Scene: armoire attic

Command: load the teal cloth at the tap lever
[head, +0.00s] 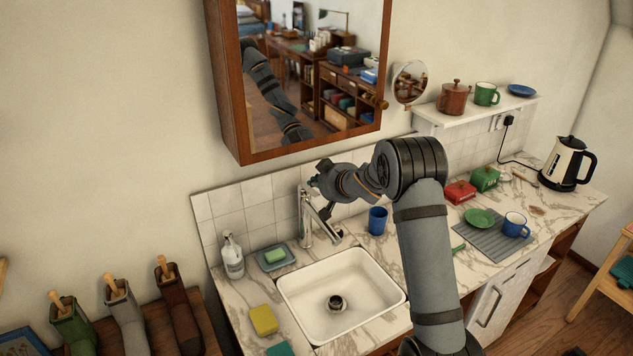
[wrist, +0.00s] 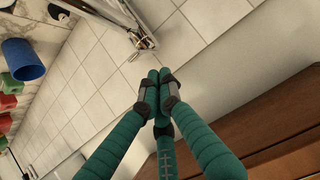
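My gripper (wrist: 160,76) has teal ribbed fingers with dark joints. The fingertips meet in the wrist view, and no held object shows between them. In the head view the end of my arm (head: 320,182) is beside the top of the chrome tap (head: 306,218), in front of the tiles. The tap also shows at the top of the wrist view (wrist: 128,22), apart from the fingertips. Its lever is hard to make out. A teal piece, perhaps the cloth (head: 279,349), lies on the counter at the head view's bottom edge, far from my gripper and partly cut off.
The white sink (head: 300,305) is below the tap. A blue cup (head: 377,221), soap dish (head: 272,257), soap bottle (head: 232,258) and yellow sponge (head: 264,320) stand around it. A wooden mirror cabinet (head: 234,110) hangs above. A drying mat (head: 487,242) holds dishes on the right.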

